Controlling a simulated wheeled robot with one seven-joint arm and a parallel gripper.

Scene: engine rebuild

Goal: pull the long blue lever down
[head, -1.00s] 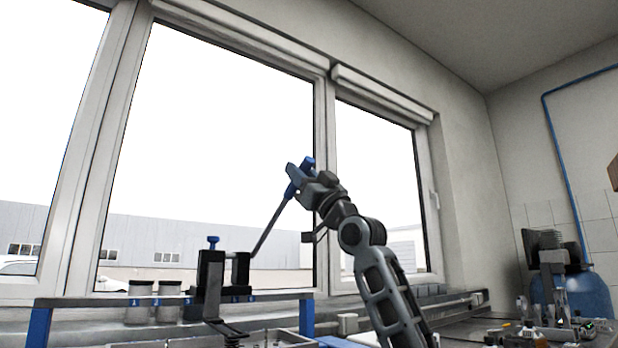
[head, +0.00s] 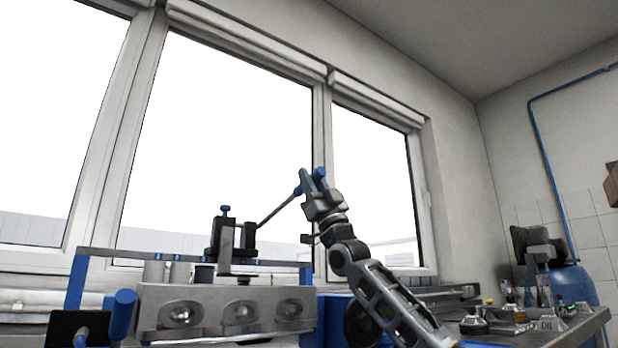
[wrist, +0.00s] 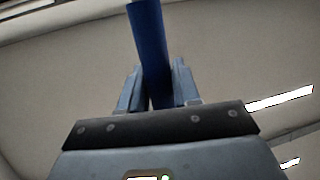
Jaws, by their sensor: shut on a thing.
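The long lever (head: 275,208) has a dark shaft and a blue handle. It rises to the right, tilted, from a black bracket (head: 228,242) with a blue knob on top. My gripper (head: 311,182) is at the lever's upper end, in front of the window. In the wrist view, the blue handle (wrist: 149,45) stands between the two fingers of my gripper (wrist: 155,88), which are shut on it.
A metal engine block (head: 210,305) with round ports sits below the bracket, under a blue-legged frame (head: 76,285). A blue-handled part (head: 122,315) stands at the lower left. A bench with small parts (head: 520,318) and a blue tank (head: 575,285) are at right.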

